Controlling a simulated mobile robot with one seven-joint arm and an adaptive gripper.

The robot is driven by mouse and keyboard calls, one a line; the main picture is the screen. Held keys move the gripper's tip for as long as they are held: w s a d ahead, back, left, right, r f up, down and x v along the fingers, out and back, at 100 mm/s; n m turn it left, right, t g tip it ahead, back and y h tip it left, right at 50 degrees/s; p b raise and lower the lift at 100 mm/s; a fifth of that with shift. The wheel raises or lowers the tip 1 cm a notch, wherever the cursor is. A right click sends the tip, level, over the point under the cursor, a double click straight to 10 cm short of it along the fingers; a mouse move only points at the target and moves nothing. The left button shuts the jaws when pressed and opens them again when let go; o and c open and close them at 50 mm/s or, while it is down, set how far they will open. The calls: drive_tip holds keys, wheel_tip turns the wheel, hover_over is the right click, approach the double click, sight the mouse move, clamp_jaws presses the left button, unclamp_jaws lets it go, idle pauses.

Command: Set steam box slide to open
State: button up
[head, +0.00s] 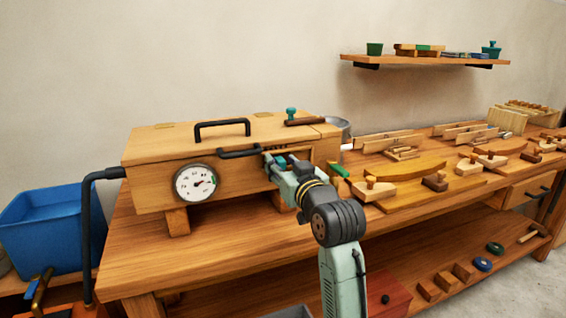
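The steam box (150,150) is a long wooden box on short legs on the workbench, with a dark handle (222,129) on its closed lid. A round dial gauge (195,183) and a second dark handle (240,153) are on its front. A dark strip (305,122) with a teal knob (291,113) lies on top near the right end. My gripper (277,163) is at the right part of the front face, close to a framed opening there. My gripper and wrist hide most of that area. I cannot tell which part is the slide, its setting, or whether my fingers touch anything.
A dark pipe (87,230) bends down at the box's left, beside a blue bin (40,230). Wooden forms and clamps (405,168) crowd the bench to the right. A wall shelf (430,61) holds small items. Bare benchtop (240,230) lies in front of the box.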

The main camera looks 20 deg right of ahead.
drive_tip(key=shift+c, duration=0.5)
clamp_jaws()
